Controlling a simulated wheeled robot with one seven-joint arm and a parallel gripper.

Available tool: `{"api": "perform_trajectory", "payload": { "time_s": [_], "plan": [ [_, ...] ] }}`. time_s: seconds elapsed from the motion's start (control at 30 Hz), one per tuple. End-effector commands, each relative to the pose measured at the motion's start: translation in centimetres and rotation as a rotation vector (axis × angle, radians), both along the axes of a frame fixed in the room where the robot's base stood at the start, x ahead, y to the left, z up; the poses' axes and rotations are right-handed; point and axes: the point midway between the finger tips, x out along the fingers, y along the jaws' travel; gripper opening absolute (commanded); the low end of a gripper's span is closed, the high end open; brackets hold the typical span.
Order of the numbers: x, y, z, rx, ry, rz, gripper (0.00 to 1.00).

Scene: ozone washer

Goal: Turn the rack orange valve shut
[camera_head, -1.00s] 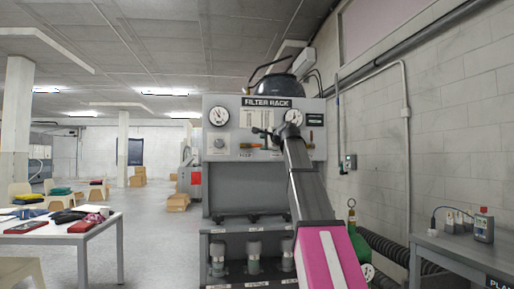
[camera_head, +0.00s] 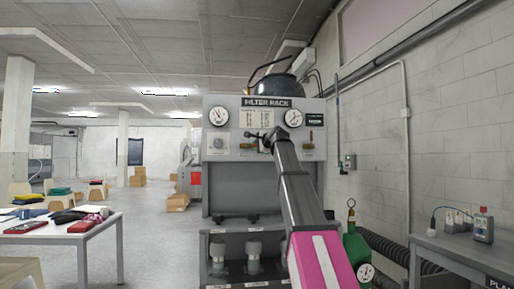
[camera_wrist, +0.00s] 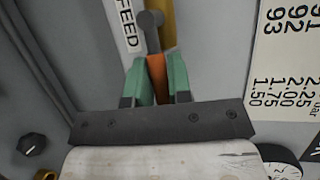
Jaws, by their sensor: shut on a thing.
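The orange valve handle (camera_wrist: 157,78) shows in the wrist view as a short orange lever between my gripper's green fingers. My gripper (camera_wrist: 158,82) is shut on it, one finger on each side. The handle lies below a grey round pivot (camera_wrist: 151,20) in that view, beside the "FEED" label (camera_wrist: 130,25). In the head view my gripper (camera_head: 262,140) is at the front panel of the filter rack (camera_head: 225,140), below its printed chart. My wrist and arm hide much of the valve there, so its exact angle is unclear.
Two gauges, left (camera_head: 218,116) and right (camera_head: 293,118), sit on the panel. Another small valve (camera_head: 310,146) is at the panel's right. A black knob (camera_wrist: 32,145) shows in the wrist view. A green cylinder (camera_head: 356,246) and a side table (camera_head: 465,250) stand right of the rack.

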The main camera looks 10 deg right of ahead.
Motion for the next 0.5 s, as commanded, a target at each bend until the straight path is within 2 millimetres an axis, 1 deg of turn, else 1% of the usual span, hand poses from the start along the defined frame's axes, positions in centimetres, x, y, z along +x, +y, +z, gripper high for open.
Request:
{"api": "perform_trajectory", "payload": {
  "time_s": [0.27,0.5],
  "plan": [
    [0.0,0.0,0.4,-0.058,0.0,0.0,0.0],
    [0.0,0.2,1.2,-0.217,0.0,0.001,0.0]
  ]
}}
